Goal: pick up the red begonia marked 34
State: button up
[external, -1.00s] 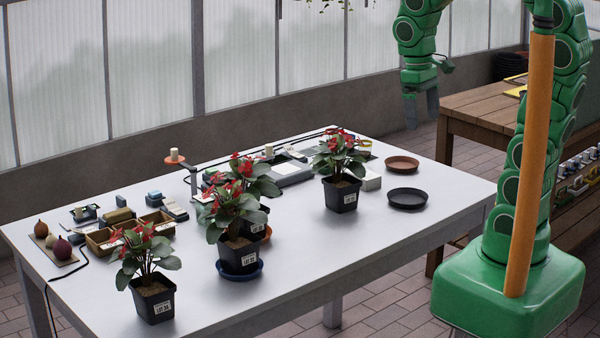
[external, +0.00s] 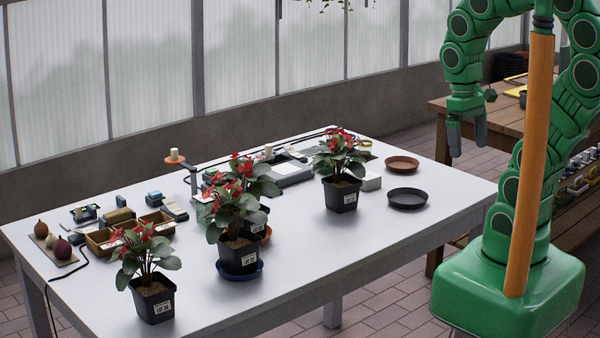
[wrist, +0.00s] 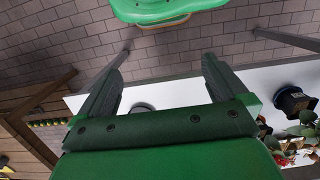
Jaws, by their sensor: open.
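Several red-flowered begonias in black square pots with white labels stand on the white table. One begonia (external: 148,275) is at the front left. A second (external: 236,225) stands on a blue saucer near the middle, with a third (external: 259,180) partly hidden behind it. Another (external: 342,170) stands farther right. The label numbers are too small to read surely, so I cannot tell which is 34. My gripper (external: 467,143) is open and empty, fingers down, beyond the table's right end and apart from all the plants. In the wrist view its fingers (wrist: 166,55) are spread, with a pot (wrist: 292,102) at right.
A brown saucer (external: 402,163) and a black saucer (external: 407,198) lie empty at the table's right end. Small boxes, wooden trays (external: 104,240) and a grey device (external: 290,173) line the far side. A wooden bench (external: 455,104) stands behind. The table's front right is clear.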

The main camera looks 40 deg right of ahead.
aim_at(152, 291)
jog(key=w+a+r+m+g+y, duration=0.15)
jog(key=w+a+y, duration=0.3)
jog(key=a, duration=1.05)
jog(key=w+a+r+m+y, duration=0.15)
jog(key=w+a+y, duration=0.35)
jog(key=a, duration=1.1)
jog(key=w+a+r+m+g+y, duration=0.15)
jog(key=w+a+y, duration=0.35)
jog(key=a, duration=1)
jog(key=shift+w+a+f+m+t+h, duration=0.2)
jog(key=shift+w+a+f+m+t, duration=0.65)
jog(key=shift+w+a+f+m, duration=2.3)
jog(key=shift+w+a+f+m+t+h, duration=0.25)
jog(key=shift+a+f+m+t, duration=0.85)
jog(key=shift+a+f, duration=4.2)
jog(key=shift+w+a+f+m+t+h, duration=0.1)
jog(key=shift+w+a+f+m+t, duration=0.45)
jog(key=shift+w+a+f+m, duration=2.4)
jog(key=shift+n, duration=0.35)
jog(key=s+f, duration=0.1)
jog(key=f, duration=0.1)
jog(key=s+a+f, duration=0.1)
jog(key=shift+s+a+f, duration=0.1)
jog(key=shift+f, duration=0.25)
jog(key=c, duration=0.9)
